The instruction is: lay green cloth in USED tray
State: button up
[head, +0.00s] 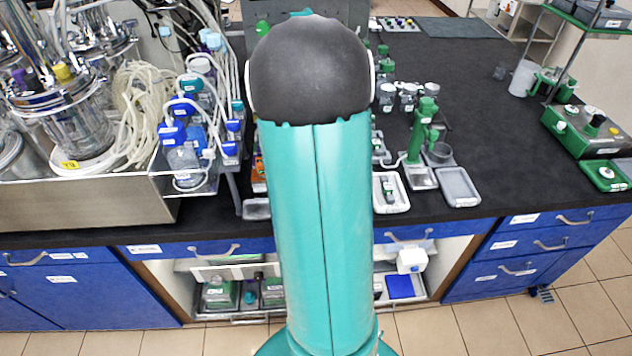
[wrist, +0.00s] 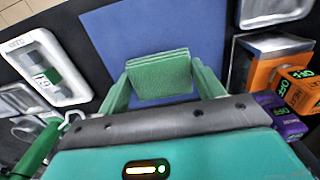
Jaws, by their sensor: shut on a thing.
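My gripper (wrist: 163,88) is shut on a folded green cloth (wrist: 158,68), held between its two green fingers in the wrist view. The cloth is over a blue mat (wrist: 118,35) on the dark bench; the gap below it is hard to judge. A pale, empty-looking tray (wrist: 262,21) is cut off at the wrist view's top right corner. It seems to match the small grey tray (head: 257,209) left of my arm in the head view. I cannot read a USED label on any tray. My arm hides the gripper and cloth in the head view.
A white tray (head: 404,204) holds a green-capped vial, beside a green stand (head: 421,130) and another grey tray (head: 458,187). Orange (wrist: 292,88) and purple (wrist: 279,118) blocks stand close to my gripper's right in the wrist view. Bioreactor glassware and tubing (head: 140,95) crowd the left.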

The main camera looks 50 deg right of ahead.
jog(key=shift+w+d+f, duration=0.1)
jog(key=shift+w+f, duration=0.05)
jog(key=shift+f, duration=0.75)
jog(key=shift+w+f, duration=0.1)
jog(key=shift+f, duration=0.75)
jog(key=shift+f, duration=0.1)
jog(key=o, duration=1)
jog(key=shift+f, duration=0.1)
jog(key=shift+o, duration=0.2)
